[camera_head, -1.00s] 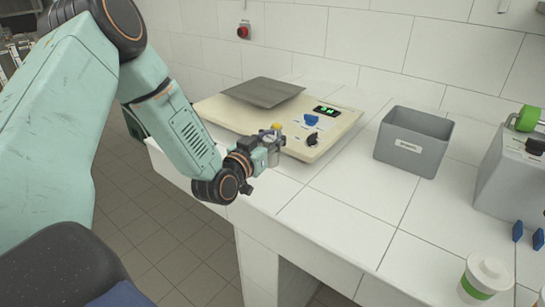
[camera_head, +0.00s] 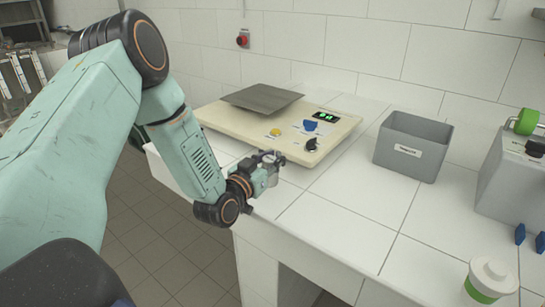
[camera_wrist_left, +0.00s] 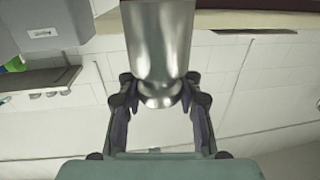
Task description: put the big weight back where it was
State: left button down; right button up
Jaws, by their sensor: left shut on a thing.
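The big weight (camera_wrist_left: 158,45) is a shiny metal cylinder with a narrowed neck and a rounded knob, filling the upper middle of the left wrist view. My left gripper (camera_wrist_left: 158,98) is shut on it at the knob end, one finger on each side. The weight is small and hard to make out there. My right gripper is not in view.
The scale has a dark grey plate (camera_head: 262,97), a green display (camera_head: 325,116), a yellow button (camera_head: 275,132), a blue switch and a black knob. A grey bin (camera_head: 412,145) stands to its right. A white-and-green cup (camera_head: 490,282) stands at the front right. The counter between is clear.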

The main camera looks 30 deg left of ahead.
pick_arm(q)
jog(key=shift+s+d+f, duration=0.1)
jog(key=shift+d, duration=0.05)
jog(key=c, duration=0.9)
grip_release()
jog(key=shift+f, duration=0.15)
